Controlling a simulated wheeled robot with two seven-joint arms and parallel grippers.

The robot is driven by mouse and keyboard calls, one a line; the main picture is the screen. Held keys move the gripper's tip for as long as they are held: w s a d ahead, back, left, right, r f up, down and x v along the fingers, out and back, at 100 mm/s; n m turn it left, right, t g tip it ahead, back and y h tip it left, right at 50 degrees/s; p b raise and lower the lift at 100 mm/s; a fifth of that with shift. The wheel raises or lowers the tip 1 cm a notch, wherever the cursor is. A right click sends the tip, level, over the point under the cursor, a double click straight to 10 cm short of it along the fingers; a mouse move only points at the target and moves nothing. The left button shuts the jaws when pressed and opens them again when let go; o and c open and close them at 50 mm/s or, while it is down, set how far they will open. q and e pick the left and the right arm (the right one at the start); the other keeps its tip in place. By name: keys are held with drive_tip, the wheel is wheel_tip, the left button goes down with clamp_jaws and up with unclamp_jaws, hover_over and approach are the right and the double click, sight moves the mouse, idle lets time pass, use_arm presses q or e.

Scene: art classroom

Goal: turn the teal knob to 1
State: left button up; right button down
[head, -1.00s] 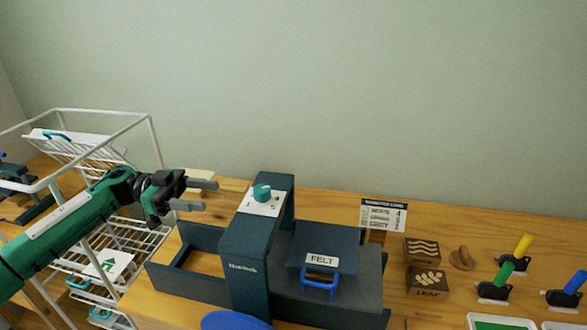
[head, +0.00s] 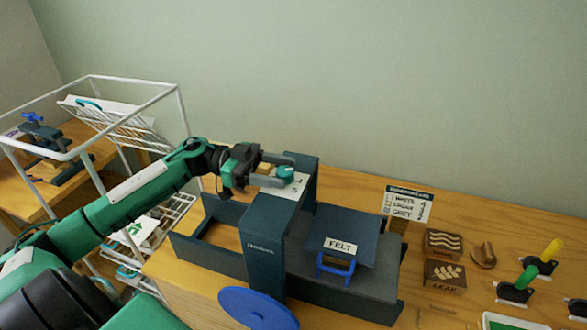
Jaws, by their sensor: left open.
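The teal knob (head: 286,173) sits on a white dial plate (head: 296,187) on top of the dark press frame (head: 265,236). A digit that looks like 5 shows on the plate; the other marks are partly hidden or too small to read. My left gripper (head: 284,170) is open, with its two grey fingers reaching in from the left at the knob, one on its far side and one on its near side. I cannot tell whether they touch it. My right gripper is not in view.
The press bed holds a dark block labelled FELT (head: 340,245) with a blue handle. A blue wheel (head: 258,308) is at the press front. A white wire rack (head: 130,135) stands left. A card (head: 408,204), stamps (head: 444,258) and coloured-handled tools stand right.

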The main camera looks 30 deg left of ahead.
sight(293, 172)
use_arm(q)
drive_tip(key=shift+p+x, duration=0.3)
drive_tip(key=shift+x, duration=0.95)
drive_tip(key=shift+w+d, duration=0.2)
drive_tip(key=shift+d, duration=0.4)
drive_tip(key=c, duration=1)
drive_tip(key=shift+r+p, duration=0.15)
drive_tip(key=shift+p, duration=0.4)
drive_tip(key=n+t+y+p, duration=0.1)
drive_tip(key=n+t+p, duration=0.1)
drive_tip(key=p, duration=0.1)
drive_tip(key=n+t+y+p, duration=0.2)
drive_tip(key=t+p, duration=0.1)
drive_tip(key=p, duration=0.1)
drive_tip(key=n+t+y+p, duration=0.1)
drive_tip(key=n+t+p, duration=0.1)
drive_tip(key=p, duration=0.1)
drive_tip(key=shift+w+a+r+t+y+p, duration=0.15)
drive_tip(key=shift+w+a+t+y+p, duration=0.15)
drive_tip(key=shift+t, duration=0.1)
drive_tip(key=shift+w+a+n+t+y+p, duration=0.1)
drive_tip(key=shift+w+n+t+y+p, duration=0.05)
drive_tip(key=shift+n+t+y+p, duration=0.95)
drive_tip(key=shift+f, duration=0.25)
